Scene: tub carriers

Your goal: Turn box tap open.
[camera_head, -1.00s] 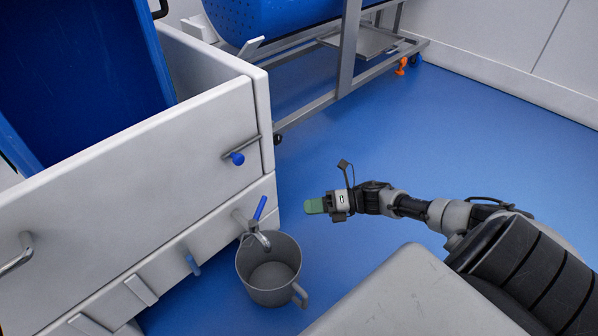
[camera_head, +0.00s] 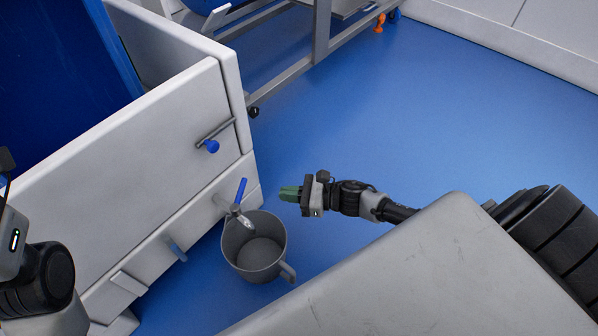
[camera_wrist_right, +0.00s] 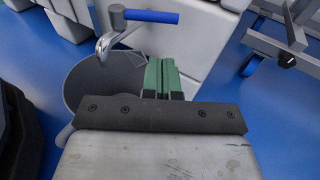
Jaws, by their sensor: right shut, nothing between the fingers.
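The box tap (camera_head: 238,210) is a metal spout with a blue lever handle (camera_head: 241,191), low on the corner of the white box (camera_head: 150,165). In the right wrist view the tap (camera_wrist_right: 113,35) shows with its blue lever (camera_wrist_right: 151,16) running level to the right. A grey jug (camera_head: 231,262) stands on the floor under the spout. My right gripper (camera_head: 283,193), with green fingers, is shut and empty, to the right of the tap and apart from it. Its fingers (camera_wrist_right: 161,72) also show in the right wrist view. My left arm shows at the left edge; its fingertips are out of frame.
A blue tub (camera_head: 60,80) sits in the white box. A metal frame on wheels (camera_head: 290,68) stands behind. The blue floor to the right is clear.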

